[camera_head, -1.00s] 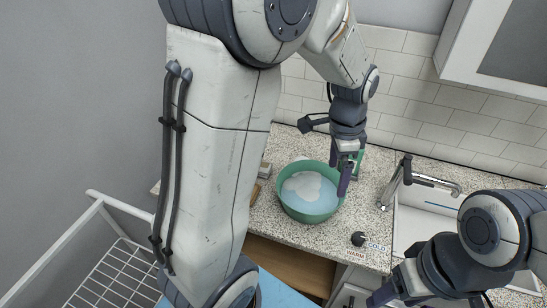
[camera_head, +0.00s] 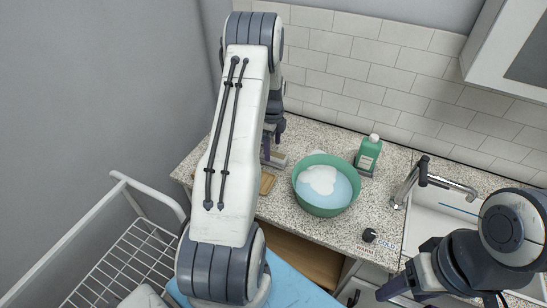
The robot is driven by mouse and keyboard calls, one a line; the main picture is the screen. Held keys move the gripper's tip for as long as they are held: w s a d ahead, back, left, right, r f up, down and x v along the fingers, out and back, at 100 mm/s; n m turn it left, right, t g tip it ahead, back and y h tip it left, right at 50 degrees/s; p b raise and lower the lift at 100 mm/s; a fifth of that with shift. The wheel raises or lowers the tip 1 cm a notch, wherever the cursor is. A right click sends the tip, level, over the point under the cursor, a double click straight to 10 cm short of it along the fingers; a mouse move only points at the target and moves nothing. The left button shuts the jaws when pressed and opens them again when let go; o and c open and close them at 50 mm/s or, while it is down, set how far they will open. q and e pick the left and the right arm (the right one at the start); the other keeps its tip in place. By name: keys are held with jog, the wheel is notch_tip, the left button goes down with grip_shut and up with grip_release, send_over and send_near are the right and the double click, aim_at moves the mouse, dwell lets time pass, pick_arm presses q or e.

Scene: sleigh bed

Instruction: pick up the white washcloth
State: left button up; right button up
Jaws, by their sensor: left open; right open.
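A white patch (camera_head: 321,179) lies in the pale blue water of a green basin (camera_head: 326,207) on the counter. I cannot tell whether it is foam or the white washcloth, and no other cloth is clearly visible on the counter. My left gripper (camera_head: 268,149) is left of the basin, beside a small grey holder (camera_head: 278,160). It is open but partly hidden behind my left arm, and I cannot tell whether it touches the holder. My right gripper (camera_head: 394,288) is open and empty at the lower right, in front of the counter.
A green bottle (camera_head: 368,154) stands behind the basin. A faucet (camera_head: 424,175) and sink (camera_head: 440,222) are at the right, with a black knob (camera_head: 369,235) in front. A brown wooden item (camera_head: 267,184) lies left of the basin. A white wire rack (camera_head: 112,262) is at lower left.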

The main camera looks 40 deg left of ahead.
pick_arm(q)
notch_tip(320, 180, down, 4)
jog(key=shift+s+r+p, duration=0.1)
jog(key=shift+r+p, duration=0.15)
jog(key=shift+p, duration=0.65)
jog(key=shift+a+f, duration=0.1)
jog(key=shift+f, duration=0.55)
jog(key=c, duration=1.4)
jog(key=shift+r, duration=0.15)
notch_tip(320, 180, up, 14)
jog(key=b, duration=0.4)
notch_tip(320, 180, up, 14)
send_over(272, 155)
jog(key=shift+b, duration=0.45)
